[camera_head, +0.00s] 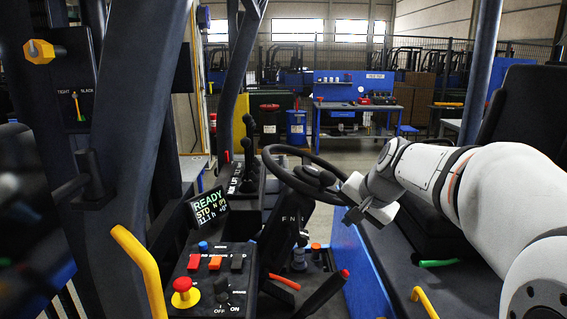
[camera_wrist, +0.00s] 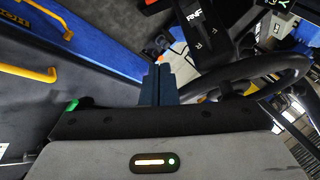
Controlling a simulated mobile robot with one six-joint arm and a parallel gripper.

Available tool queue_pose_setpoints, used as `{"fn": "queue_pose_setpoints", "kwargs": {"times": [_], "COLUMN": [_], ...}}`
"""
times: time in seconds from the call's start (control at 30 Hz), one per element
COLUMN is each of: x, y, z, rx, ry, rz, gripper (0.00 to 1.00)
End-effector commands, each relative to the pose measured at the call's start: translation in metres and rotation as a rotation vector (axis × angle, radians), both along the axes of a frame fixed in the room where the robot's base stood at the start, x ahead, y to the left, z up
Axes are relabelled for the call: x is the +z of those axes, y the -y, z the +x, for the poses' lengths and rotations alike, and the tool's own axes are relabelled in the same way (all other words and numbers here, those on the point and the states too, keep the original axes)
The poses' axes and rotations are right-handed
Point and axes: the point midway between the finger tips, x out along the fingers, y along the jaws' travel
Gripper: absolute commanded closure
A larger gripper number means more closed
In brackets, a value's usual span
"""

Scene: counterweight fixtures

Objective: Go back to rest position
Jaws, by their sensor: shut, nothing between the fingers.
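My white arm reaches in from the right in the head view. My gripper (camera_head: 354,213) is just right of and below the black steering wheel (camera_head: 300,178), near its rim; whether they touch is unclear. In the wrist view, my gripper's two dark blue fingers (camera_wrist: 165,82) stand close together, shut and empty. The steering wheel also shows in the wrist view (camera_wrist: 245,85), to the right of the fingers.
A control panel (camera_head: 211,276) with a red knob and switches stands front left, below a display (camera_head: 209,210) reading READY. A yellow grab handle (camera_head: 141,268) rises at left. A black seat (camera_head: 525,115) is behind my arm. A workbench (camera_head: 355,105) stands at the back.

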Motion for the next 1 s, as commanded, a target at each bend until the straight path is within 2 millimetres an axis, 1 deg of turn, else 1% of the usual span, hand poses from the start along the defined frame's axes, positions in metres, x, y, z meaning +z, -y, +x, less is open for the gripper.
{"fn": "queue_pose_setpoints", "kwargs": {"times": [0.03, 0.07, 0.1, 0.17, 0.2, 0.27, 0.3, 0.4, 0.43, 0.5, 0.6, 0.7, 1.0], "x": [-0.015, -0.023, -0.034, -0.050, -0.061, -0.077, -0.087, -0.111, -0.117, -0.128, -0.136, -0.138, -0.137], "y": [-0.007, -0.009, -0.011, -0.013, -0.013, -0.013, -0.013, -0.010, -0.009, -0.006, -0.001, 0.000, 0.000], "z": [-0.034, -0.051, -0.074, -0.105, -0.125, -0.153, -0.170, -0.208, -0.217, -0.232, -0.244, -0.247, -0.246], "rx": [0.061, 0.097, 0.144, 0.211, 0.254, 0.316, 0.354, 0.442, 0.463, 0.502, 0.517, 0.526, 0.523], "ry": [-0.017, -0.029, -0.045, -0.067, -0.081, -0.101, -0.114, -0.143, -0.151, -0.163, -0.178, -0.181, -0.181], "rz": [-0.059, -0.094, -0.141, -0.205, -0.245, -0.302, -0.337, -0.414, -0.433, -0.467, -0.491, -0.499, -0.497], "gripper": [1.00, 1.00, 1.00, 1.00, 1.00, 1.00, 1.00, 1.00, 1.00, 1.00, 1.00, 1.00, 1.00]}}
